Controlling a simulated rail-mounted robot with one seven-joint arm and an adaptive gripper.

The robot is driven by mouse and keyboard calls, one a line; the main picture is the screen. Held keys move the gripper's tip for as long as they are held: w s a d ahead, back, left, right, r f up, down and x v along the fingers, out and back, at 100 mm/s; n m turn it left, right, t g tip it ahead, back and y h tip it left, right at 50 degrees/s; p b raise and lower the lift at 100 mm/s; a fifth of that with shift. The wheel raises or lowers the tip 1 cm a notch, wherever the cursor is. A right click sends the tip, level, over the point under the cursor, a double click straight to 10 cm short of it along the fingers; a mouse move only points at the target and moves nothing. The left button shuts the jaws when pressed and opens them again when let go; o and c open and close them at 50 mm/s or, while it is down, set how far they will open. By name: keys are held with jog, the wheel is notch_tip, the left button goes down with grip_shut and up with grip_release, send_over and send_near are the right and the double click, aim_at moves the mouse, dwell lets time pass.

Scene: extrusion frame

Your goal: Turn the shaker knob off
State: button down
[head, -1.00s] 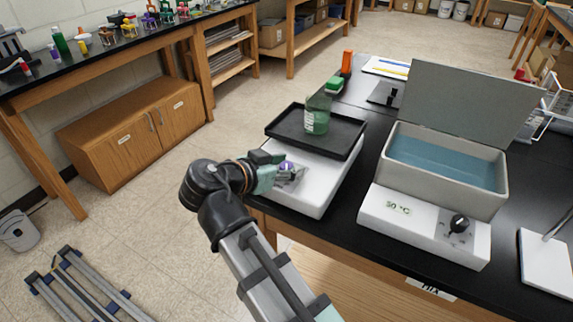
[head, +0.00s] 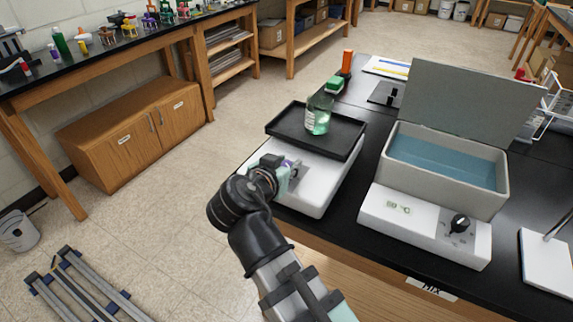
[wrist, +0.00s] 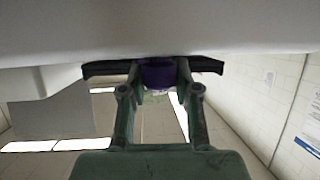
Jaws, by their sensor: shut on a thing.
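The shaker (head: 318,190) is a white box with a black tray (head: 346,150) on top, at the bench's front left edge in the head view. A bottle with green liquid (head: 318,115) stands on the tray. The shaker knob (wrist: 158,74) is purple and sits between my fingers in the wrist view. My gripper (head: 288,172) is at the shaker's front face, shut on the knob. My gripper and wrist partly hide the knob in the head view. The knob's markings cannot be read.
Right of the shaker is a water bath (head: 447,190) with a raised lid and its own black dial (head: 460,223). Behind the tray are a green block (head: 335,84) and an orange-capped item (head: 347,62).

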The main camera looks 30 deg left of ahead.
jog(key=shift+d+f+n+g+y+b, duration=0.15)
jog(key=shift+n+y+b, duration=0.1)
jog(key=shift+n+y, duration=0.25)
jog(key=shift+d+f+n+g+y+b, duration=0.15)
jog(key=shift+n+y+b, duration=0.1)
jog(key=shift+n+y, duration=0.25)
jog(key=n+g+y+b, duration=0.1)
jog(key=y+b, duration=0.1)
jog(key=shift+a+n+b, duration=0.15)
jog(key=shift+n+b, duration=0.15)
jog(key=shift+b, duration=0.05)
jog(key=shift+w+a+r+n+g+y+b, duration=0.1)
jog(key=shift+n+g+y+b, duration=0.2)
jog(key=shift+n+y+b, duration=0.3)
jog(key=shift+r+n+g+y+b, duration=0.1)
jog(key=shift+n+g+y+b, duration=0.2)
jog(key=shift+n+y+b, duration=0.3)
jog(key=shift+r+n+g+y+b, duration=0.1)
jog(key=shift+n+g+y+b, duration=0.35)
jog(key=shift+n+g+y, duration=0.3)
jog(key=shift+n, duration=0.25)
jog(key=c, duration=0.8)
grip_release()
jog(key=shift+g, duration=0.25)
